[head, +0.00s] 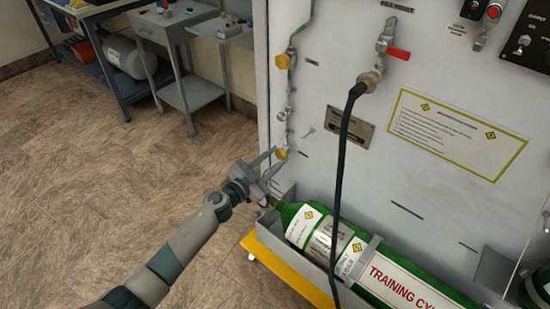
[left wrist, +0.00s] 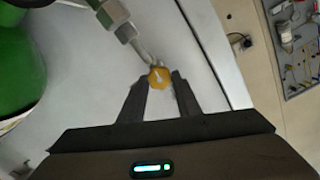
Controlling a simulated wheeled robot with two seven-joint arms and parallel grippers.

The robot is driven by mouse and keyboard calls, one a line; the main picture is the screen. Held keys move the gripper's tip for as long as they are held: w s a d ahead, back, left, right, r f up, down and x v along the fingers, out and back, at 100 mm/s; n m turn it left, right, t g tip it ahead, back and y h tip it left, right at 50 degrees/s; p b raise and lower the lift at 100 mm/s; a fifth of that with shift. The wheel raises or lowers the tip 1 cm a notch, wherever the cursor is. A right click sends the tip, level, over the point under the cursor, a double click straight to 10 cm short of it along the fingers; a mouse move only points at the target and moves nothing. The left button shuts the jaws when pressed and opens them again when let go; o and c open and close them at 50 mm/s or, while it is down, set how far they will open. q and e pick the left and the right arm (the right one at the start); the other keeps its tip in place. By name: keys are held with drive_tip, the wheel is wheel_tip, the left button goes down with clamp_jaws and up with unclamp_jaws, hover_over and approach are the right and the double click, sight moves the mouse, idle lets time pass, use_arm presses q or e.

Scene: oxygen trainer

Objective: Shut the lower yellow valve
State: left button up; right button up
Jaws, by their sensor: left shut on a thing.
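The lower yellow valve (head: 281,154) is a small knob low on the pipe at the panel's left edge. In the left wrist view its yellow knob (left wrist: 159,77) with a pale pointer mark sits between my fingertips. My left gripper (head: 272,160) is shut on this knob, with one finger on each side, as the left wrist view (left wrist: 160,85) also shows. The upper yellow valve (head: 281,61) is higher on the same pipe, apart from the gripper. My right gripper is not in view.
A green training cylinder (head: 330,240) lies in a tray just below the valve. A black hose (head: 341,170) hangs from a fitting with a red lever (head: 398,53). A grey cart (head: 190,95) and blue bench stand behind left. The floor at left is clear.

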use_arm(q)
drive_tip(key=shift+m, duration=2.3)
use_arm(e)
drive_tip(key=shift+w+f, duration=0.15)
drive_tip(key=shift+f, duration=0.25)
use_arm(q)
drive_tip(key=shift+f, duration=0.1)
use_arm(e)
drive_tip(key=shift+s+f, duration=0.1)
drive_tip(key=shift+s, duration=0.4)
use_arm(q)
drive_tip(key=o, duration=1.1)
drive_tip(key=shift+c, duration=0.2)
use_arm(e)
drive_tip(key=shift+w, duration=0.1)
